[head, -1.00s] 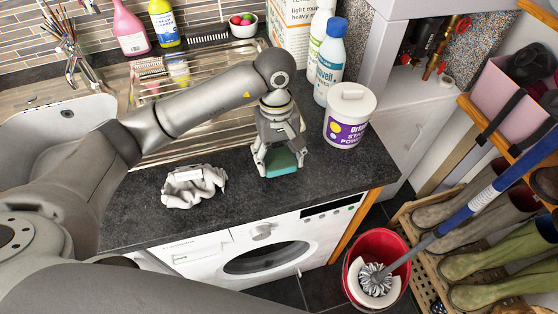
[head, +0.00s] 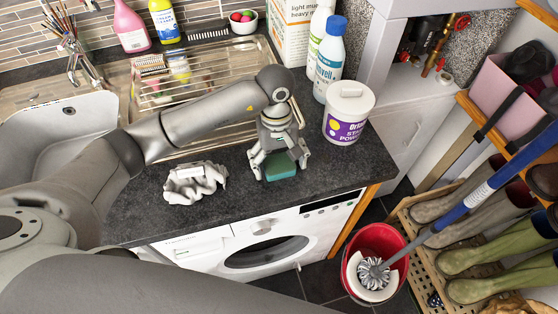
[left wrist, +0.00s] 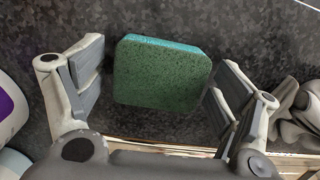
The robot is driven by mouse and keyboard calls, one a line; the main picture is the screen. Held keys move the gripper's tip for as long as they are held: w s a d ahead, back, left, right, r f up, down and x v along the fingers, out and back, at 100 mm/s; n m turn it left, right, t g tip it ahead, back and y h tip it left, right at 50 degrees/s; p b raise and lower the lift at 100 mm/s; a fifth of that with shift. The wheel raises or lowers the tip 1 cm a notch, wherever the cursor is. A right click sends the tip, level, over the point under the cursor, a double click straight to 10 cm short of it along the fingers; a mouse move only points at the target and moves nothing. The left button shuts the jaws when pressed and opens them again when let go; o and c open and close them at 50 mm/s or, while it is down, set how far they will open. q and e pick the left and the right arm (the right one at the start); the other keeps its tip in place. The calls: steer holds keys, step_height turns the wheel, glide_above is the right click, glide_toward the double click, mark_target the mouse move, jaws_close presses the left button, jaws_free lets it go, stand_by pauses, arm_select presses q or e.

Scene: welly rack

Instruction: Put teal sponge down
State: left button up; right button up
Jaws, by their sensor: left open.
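The teal sponge (head: 281,167) lies flat on the dark countertop (head: 232,205), close to its front edge above the washing machine. It also shows in the left wrist view (left wrist: 161,75), with its green face towards the camera. My left gripper (head: 279,163) points down over the sponge with its fingers spread. In the left wrist view the two fingers (left wrist: 158,92) stand on either side of the sponge, with a gap on each side. My right gripper is not in view.
A crumpled grey cloth (head: 196,184) lies left of the sponge. A white tub (head: 347,113) and bottles (head: 329,58) stand to the right and behind. A drainer sink (head: 200,82) lies behind my arm. A red bucket (head: 377,240) stands on the floor.

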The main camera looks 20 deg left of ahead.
mark_target(278, 157)
arm_select(q)
steer(key=shift+r, duration=0.3)
step_height(278, 157, up, 12)
steer(key=w+b, duration=0.1)
steer(key=b, duration=0.2)
steer(key=shift+a+f, duration=0.15)
steer(key=shift+a, duration=0.25)
steer(key=shift+w, duration=0.1)
